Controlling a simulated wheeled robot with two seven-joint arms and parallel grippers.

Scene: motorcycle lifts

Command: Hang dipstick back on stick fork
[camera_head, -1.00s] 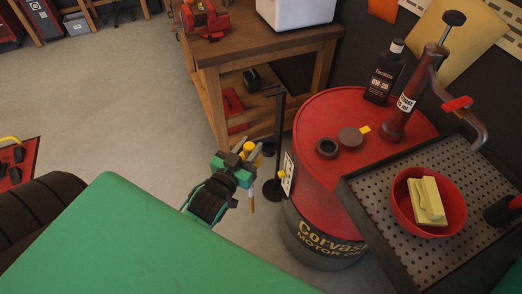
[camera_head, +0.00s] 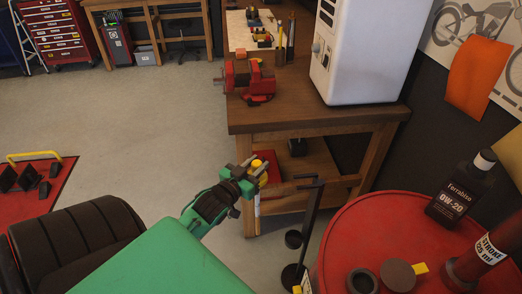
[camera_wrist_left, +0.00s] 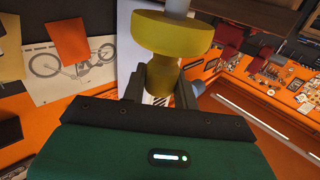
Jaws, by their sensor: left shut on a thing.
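My left gripper (camera_head: 250,176) is shut on the yellow head of the dipstick (camera_head: 260,168). The dipstick's thin rod shows below the gripper and hangs about upright in front of the wooden bench. In the left wrist view the yellow head (camera_wrist_left: 172,35) sits between the fingers, with a pale rod end above it. The stick fork (camera_head: 309,183) is the top of a slim black stand, to the right of the gripper and apart from the dipstick in the picture. How far apart in depth I cannot tell. My right gripper is not in view.
A red drum (camera_head: 400,222) with a dark bottle (camera_head: 462,190) and round caps stands right of the fork. The wooden bench (camera_head: 300,118) with a red vise (camera_head: 248,82) is behind.

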